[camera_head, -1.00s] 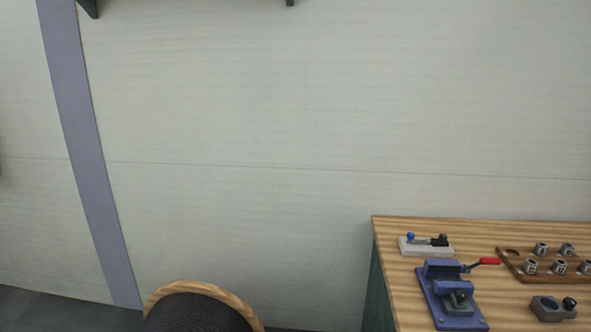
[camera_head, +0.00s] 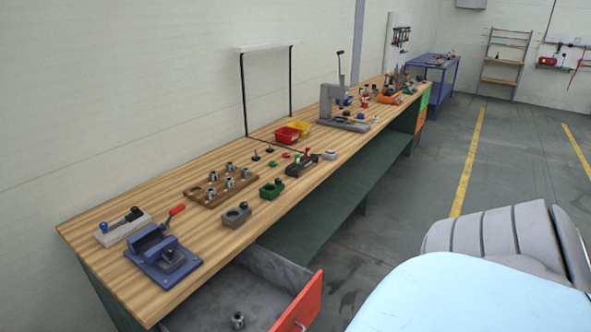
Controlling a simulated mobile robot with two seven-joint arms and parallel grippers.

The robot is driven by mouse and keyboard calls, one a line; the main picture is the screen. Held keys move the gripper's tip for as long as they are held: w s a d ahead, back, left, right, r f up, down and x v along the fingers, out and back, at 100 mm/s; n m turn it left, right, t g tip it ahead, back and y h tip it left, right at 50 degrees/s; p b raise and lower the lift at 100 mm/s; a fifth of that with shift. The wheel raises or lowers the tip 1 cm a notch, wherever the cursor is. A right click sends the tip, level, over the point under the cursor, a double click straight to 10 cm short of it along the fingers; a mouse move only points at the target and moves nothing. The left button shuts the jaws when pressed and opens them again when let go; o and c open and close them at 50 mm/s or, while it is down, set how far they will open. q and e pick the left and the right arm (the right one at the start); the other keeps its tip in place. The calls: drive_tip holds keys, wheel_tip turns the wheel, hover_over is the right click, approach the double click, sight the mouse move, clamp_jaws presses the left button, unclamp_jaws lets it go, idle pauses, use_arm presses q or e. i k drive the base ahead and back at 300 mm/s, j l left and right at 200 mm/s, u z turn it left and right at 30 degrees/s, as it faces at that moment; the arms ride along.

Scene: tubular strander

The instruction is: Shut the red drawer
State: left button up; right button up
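The red drawer (camera_head: 302,303) stands open under the near end of the long wooden workbench (camera_head: 215,226). Its red front faces the lower right and carries a pale handle (camera_head: 299,325), partly cut off by the picture's lower edge. The grey inside shows, with a small metal cylinder (camera_head: 238,320) lying in it. Neither of my grippers is in the head view.
On the bench are a blue clamp fixture (camera_head: 163,252), a wooden rack of metal parts (camera_head: 217,188), red and yellow bins (camera_head: 287,135) and a grey press (camera_head: 335,108). Open floor (camera_head: 395,225) lies between.

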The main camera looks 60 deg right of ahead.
sight(272, 293)
drive_tip(key=z, duration=0.4)
drive_tip(key=l+z, duration=0.1)
drive_tip(key=z, duration=0.65)
drive_tip(key=l+z, duration=0.1)
drive_tip(key=z, duration=0.3)
drive_tip(key=l+u, duration=0.1)
drive_tip(key=u, duration=0.15)
